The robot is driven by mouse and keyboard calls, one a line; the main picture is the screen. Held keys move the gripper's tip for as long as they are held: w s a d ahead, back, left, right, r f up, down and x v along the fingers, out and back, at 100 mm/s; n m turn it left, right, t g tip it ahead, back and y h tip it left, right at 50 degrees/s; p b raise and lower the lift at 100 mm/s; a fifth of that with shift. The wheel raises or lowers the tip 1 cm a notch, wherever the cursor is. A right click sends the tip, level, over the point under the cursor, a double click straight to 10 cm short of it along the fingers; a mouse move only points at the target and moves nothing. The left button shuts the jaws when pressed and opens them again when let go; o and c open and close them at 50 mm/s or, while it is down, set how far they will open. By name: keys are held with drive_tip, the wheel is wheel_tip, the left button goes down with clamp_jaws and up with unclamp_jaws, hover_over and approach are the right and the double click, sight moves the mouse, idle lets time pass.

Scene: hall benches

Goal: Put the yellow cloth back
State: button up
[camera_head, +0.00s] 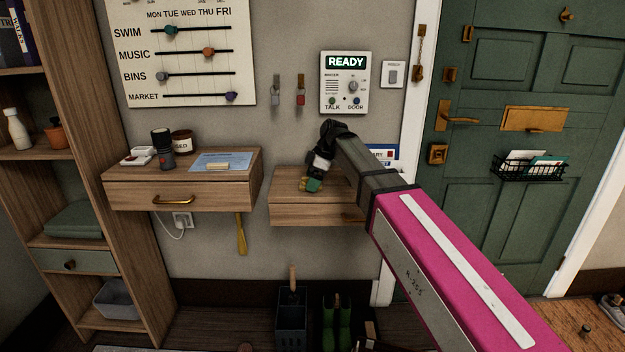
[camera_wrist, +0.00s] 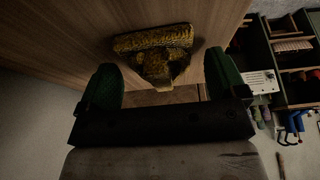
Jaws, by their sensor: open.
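The yellow cloth (camera_wrist: 152,42) shows in the wrist view as a dark yellow, knitted-looking, folded piece against a wooden surface. It lies ahead of and between my gripper's two green fingers (camera_wrist: 163,82), which stand apart with a gap on each side of it. In the head view, my gripper (camera_head: 313,185) points down over the right wall drawer unit (camera_head: 290,213), and a small yellowish bit of the cloth (camera_head: 304,184) shows beside the fingers. My arm hides much of that unit's top. I cannot tell whether the cloth touches the fingers.
The left drawer unit (camera_head: 130,197) carries jars, a white item and a blue sheet (camera_head: 222,161). A yellow long object (camera_head: 241,235) hangs below it. The intercom panel (camera_head: 345,82) is on the wall behind my gripper. A green door (camera_head: 505,190) is at the right.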

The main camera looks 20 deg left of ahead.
drive_tip(key=v, duration=1.2)
drive_tip(key=shift+r, duration=0.15)
idle(1.1)
